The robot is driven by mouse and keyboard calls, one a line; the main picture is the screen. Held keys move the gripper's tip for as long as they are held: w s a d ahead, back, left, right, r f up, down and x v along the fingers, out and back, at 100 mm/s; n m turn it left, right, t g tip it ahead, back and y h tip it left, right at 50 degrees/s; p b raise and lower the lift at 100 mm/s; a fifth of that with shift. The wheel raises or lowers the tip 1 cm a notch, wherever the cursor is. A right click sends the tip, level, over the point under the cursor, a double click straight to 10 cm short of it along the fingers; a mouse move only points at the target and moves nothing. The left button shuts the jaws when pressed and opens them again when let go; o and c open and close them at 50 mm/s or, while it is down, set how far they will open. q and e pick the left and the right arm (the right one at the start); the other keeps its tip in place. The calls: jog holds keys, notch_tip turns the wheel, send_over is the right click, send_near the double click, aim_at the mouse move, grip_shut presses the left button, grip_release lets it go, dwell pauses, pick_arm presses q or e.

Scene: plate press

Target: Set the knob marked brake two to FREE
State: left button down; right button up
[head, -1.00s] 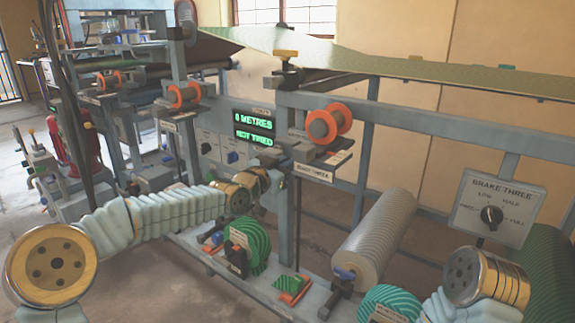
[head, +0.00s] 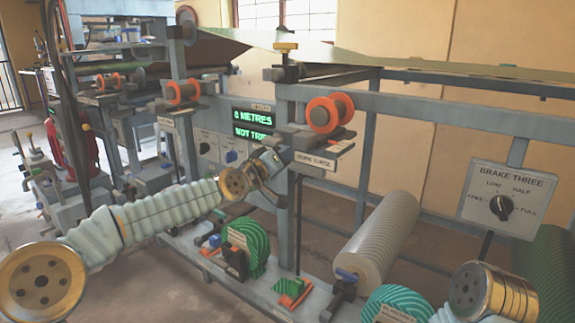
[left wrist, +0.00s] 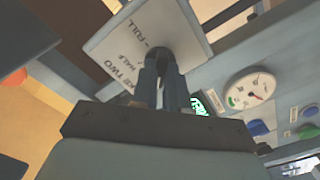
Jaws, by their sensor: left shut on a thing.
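In the left wrist view, the brake two plate (left wrist: 128,42) is a pale panel seen tilted, with "KE TWO", "HALF" and "FULL" readable. Its dark knob (left wrist: 158,50) stands between the fingers of my left gripper (left wrist: 164,66), which are shut on it. The fingers hide most of the knob, so I cannot tell its pointer setting; the FREE mark is not visible. In the head view, my left gripper (head: 272,163) is at the frame post, and I cannot make out the brake two knob there. My right gripper is out of view; only my right arm shows at the lower right.
The brake three plate (head: 507,203) with its black knob stands at the right. A display (head: 253,123) reads "0 METRES", with its second line partly covered. A pressure gauge (left wrist: 250,90) is beside the plate. Rails, an orange-flanged spool (head: 330,113) and a grey roll (head: 375,240) surround the post.

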pick_arm(q)
jog(key=shift+f+n+b, duration=0.1)
jog(key=shift+n+b, duration=1.4)
jog(key=shift+n, duration=3)
jog(key=c, duration=1.1)
grip_release()
jog(key=shift+c, duration=0.2)
